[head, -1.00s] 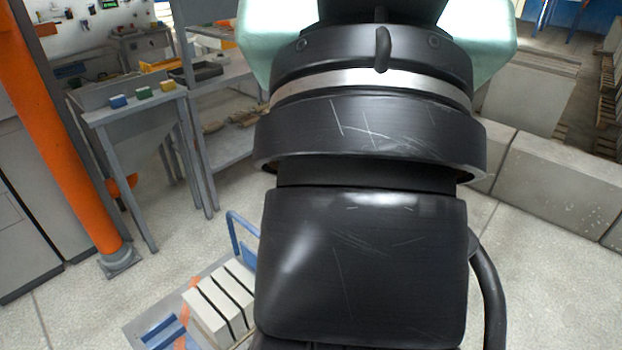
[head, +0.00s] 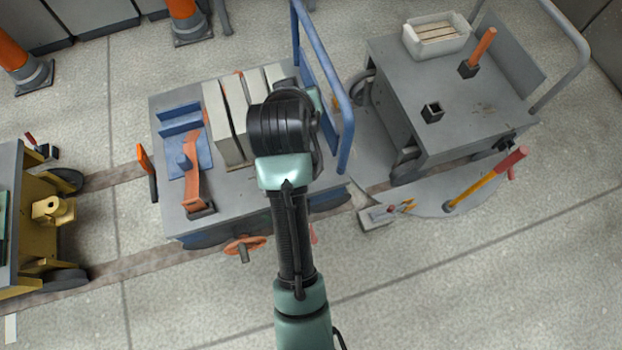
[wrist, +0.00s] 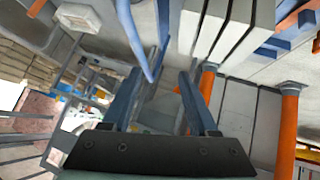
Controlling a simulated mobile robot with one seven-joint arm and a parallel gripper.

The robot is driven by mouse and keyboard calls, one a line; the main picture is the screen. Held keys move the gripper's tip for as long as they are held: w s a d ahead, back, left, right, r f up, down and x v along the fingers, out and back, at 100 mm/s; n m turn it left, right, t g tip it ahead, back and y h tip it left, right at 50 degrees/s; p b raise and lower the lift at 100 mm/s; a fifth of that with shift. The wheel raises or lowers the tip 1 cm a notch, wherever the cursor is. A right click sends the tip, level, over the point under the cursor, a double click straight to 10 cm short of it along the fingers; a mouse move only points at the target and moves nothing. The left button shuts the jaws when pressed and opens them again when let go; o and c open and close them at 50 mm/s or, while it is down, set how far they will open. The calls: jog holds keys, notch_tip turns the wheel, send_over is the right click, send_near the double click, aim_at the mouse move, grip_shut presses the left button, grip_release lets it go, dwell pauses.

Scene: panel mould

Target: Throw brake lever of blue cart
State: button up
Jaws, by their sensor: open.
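The blue cart (head: 175,220) stands in the middle of the head view, with a grey deck and a tall blue handle (head: 345,125) at its right end. An orange-handled lever (head: 147,170) stands at its left end. An orange handwheel (head: 245,246) and a small red-tipped piece (head: 313,235) show along its near side. I cannot tell for certain which is the brake lever. My gripper (wrist: 160,72) is open in the wrist view, with nothing visible between its fingers. In the head view my arm hangs over the cart's right half and hides the gripper and part of the deck.
Pale panels (head: 233,120) and an orange clamp bar (head: 193,175) sit on the deck. A grey cart (head: 450,90) stands at right beside a yellow lever with a red grip (head: 487,180). A yellow cart (head: 35,250) stands at left. The front floor is clear.

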jog(key=s+f+n+g+b, duration=0.1)
jog(key=s+f+g+b, duration=0.2)
jog(key=s+f, duration=0.55)
jog(key=s+f+g+h+b, duration=0.1)
jog(key=s+f+g+b, duration=0.2)
jog(key=f, duration=1)
jog(key=s+f+n+g+b, duration=0.1)
jog(key=s+f+g+b, duration=0.3)
jog(key=f, duration=0.6)
jog(key=shift+t, duration=0.8)
jog(key=f+b, duration=0.2)
jog(key=f, duration=0.2)
jog(key=d+f+b, duration=0.1)
jog(key=f+b, duration=0.1)
jog(key=f, duration=0.2)
jog(key=d+f+b, duration=0.1)
jog(key=f, duration=0.3)
jog(key=shift+s+d+b, duration=0.15)
jog(key=shift+b, duration=0.25)
grip_shut()
